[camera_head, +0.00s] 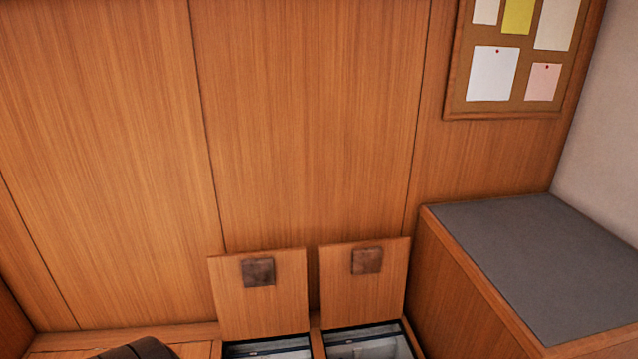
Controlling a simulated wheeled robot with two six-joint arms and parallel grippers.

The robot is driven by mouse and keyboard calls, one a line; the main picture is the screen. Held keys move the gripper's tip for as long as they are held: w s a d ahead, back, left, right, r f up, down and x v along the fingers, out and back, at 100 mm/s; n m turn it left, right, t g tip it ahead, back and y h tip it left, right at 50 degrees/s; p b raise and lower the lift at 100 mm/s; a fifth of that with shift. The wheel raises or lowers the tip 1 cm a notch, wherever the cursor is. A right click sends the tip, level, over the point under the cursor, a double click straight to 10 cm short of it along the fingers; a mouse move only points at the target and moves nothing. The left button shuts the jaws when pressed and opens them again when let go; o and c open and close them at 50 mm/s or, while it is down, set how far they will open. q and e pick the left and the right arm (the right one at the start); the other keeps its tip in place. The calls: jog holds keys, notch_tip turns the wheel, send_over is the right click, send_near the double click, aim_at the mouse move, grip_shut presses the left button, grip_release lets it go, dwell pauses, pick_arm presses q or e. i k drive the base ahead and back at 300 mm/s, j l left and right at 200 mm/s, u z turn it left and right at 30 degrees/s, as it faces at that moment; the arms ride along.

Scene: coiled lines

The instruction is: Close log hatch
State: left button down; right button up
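Two wooden hatch lids stand raised side by side against the panelled wall. The left lid (262,305) and the right lid (362,290) each carry a dark square plate near the top. Below each lid is an open compartment: the left one (268,348) and the right one (368,343) show dark rims and pale grey insides, cut off by the bottom edge. Nothing in view tells which lid is the log hatch. Neither of my grippers is in view.
A wooden cabinet with a grey top (545,260) stands close on the right of the right lid. A cork board (520,60) with pinned papers hangs at upper right. A dark rounded object (140,350) shows at the lower left edge.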

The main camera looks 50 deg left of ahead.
aim_at(258, 294)
jog(key=u, duration=2.2)
